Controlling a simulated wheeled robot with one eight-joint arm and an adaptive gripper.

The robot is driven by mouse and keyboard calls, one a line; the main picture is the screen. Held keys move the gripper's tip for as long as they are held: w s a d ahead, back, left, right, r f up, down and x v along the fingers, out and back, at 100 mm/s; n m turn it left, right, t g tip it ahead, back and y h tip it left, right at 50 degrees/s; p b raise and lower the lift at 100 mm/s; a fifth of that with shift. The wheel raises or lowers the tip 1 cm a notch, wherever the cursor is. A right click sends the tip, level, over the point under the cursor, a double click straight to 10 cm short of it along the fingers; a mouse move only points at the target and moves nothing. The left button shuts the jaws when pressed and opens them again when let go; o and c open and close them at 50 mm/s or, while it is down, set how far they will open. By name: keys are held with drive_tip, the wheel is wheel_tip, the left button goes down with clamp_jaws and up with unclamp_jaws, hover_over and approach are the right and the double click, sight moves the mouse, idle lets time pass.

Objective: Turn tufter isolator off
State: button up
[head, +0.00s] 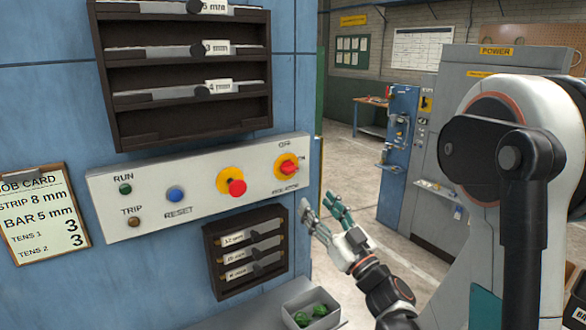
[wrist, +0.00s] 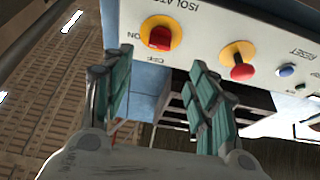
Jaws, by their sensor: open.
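The tufter isolator (head: 288,166) is a red rotary knob on a yellow round plate, at the right end of the white control panel (head: 150,205). OFF is printed above it and ON to its right. The knob's handle looks to lie toward ON, though it is small. In the wrist view, turned upside down, the isolator knob (wrist: 160,37) shows at the top, ahead of the fingertips. My gripper (head: 325,210) is open and empty, below and to the right of the isolator, apart from it. In the wrist view its teal fingers (wrist: 160,80) stand wide apart.
A red mushroom button (head: 237,187) on yellow sits left of the isolator, with a blue RESET button (head: 175,194) beyond. A dark rack (head: 215,255) is fixed below the panel. A grey bin (head: 330,319) with green items stands beneath. Open floor lies right of the panel.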

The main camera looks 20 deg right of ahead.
sight(291, 170)
drive_tip(key=p+x, duration=0.2)
drive_tip(key=x, duration=1)
drive_tip(key=shift+w, duration=0.1)
drive_tip(key=shift+c, duration=0.3)
drive_tip(key=c, duration=1)
